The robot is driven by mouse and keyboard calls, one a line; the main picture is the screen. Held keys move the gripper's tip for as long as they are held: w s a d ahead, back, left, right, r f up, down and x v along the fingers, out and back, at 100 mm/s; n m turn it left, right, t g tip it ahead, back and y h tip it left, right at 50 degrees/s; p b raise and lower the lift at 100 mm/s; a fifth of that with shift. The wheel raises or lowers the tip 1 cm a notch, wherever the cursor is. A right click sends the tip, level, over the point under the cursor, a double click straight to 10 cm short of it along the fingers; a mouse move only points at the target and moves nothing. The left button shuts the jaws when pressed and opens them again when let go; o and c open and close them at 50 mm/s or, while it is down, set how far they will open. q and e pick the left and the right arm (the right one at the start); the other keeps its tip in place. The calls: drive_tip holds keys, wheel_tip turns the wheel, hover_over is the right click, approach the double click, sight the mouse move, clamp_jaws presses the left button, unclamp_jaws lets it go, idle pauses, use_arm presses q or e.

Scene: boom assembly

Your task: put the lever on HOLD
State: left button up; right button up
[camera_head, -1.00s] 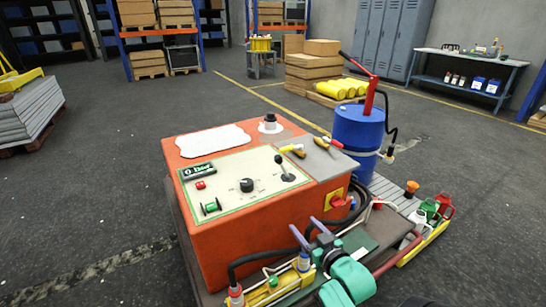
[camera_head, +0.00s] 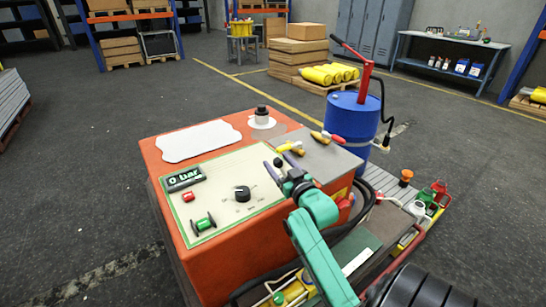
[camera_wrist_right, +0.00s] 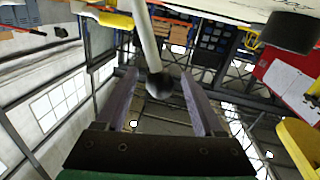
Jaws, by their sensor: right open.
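The lever, a grey stem with a black ball knob, shows in the right wrist view (camera_wrist_right: 159,86); the ball lies between the two fingers, with a gap to each side. In the head view, the lever's black knob (camera_head: 278,162) shows at the fingertips and its stem is mostly hidden. My right gripper (camera_head: 281,168), with purple-grey fingers, is open around the lever at the right side of the cream control panel (camera_head: 215,216). The HOLD marking is too small to read. My left gripper is out of view.
The panel carries a black dial (camera_head: 242,193), a red button (camera_head: 188,197), a green knob (camera_head: 203,223) and a "0 bar" display (camera_head: 184,179). A blue drum (camera_head: 352,123) with a red pump stands at the right.

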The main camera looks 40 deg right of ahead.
drive_tip(key=x, duration=0.3)
drive_tip(key=shift+w, duration=0.25)
clamp_jaws()
idle(1.1)
